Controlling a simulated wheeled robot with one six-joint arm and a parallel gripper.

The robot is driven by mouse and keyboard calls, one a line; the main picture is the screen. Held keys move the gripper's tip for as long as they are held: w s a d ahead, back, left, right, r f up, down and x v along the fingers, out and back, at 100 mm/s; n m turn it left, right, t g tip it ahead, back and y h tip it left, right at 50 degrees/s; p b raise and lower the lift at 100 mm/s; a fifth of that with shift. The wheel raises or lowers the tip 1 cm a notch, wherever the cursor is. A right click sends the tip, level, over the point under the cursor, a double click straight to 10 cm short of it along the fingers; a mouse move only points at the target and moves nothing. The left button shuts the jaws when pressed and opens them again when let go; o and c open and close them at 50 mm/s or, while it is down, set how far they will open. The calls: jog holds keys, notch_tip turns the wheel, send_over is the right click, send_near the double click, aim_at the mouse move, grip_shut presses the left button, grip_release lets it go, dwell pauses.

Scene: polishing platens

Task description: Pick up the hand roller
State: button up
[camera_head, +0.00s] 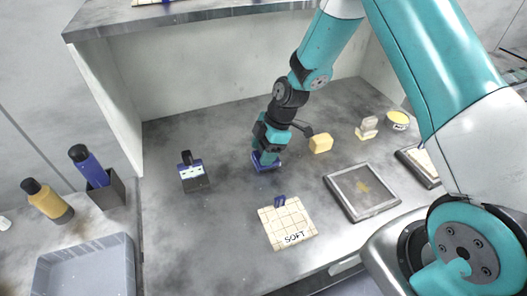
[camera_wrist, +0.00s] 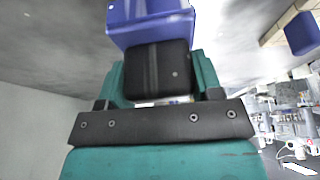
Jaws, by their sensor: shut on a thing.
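My gripper (camera_head: 264,150) points down over the grey worktop and is shut on a blue piece (camera_head: 266,164), which appears to be the hand roller. The blue piece is low, at or just above the worktop; I cannot tell whether it touches. In the wrist view the blue piece (camera_wrist: 150,22) shows at the top edge, with a black part (camera_wrist: 157,70) between the teal fingers. Much of it is hidden by the gripper or cut off by the frame.
A tiled plate marked SOFT (camera_head: 291,232) lies in front, with a framed plate (camera_head: 383,207) to its right. A yellow block (camera_head: 320,143) is close right of my gripper. A black-handled tool (camera_head: 195,184) stands left.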

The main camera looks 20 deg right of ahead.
notch_tip(320, 180, up, 20)
jog(key=b, duration=0.3)
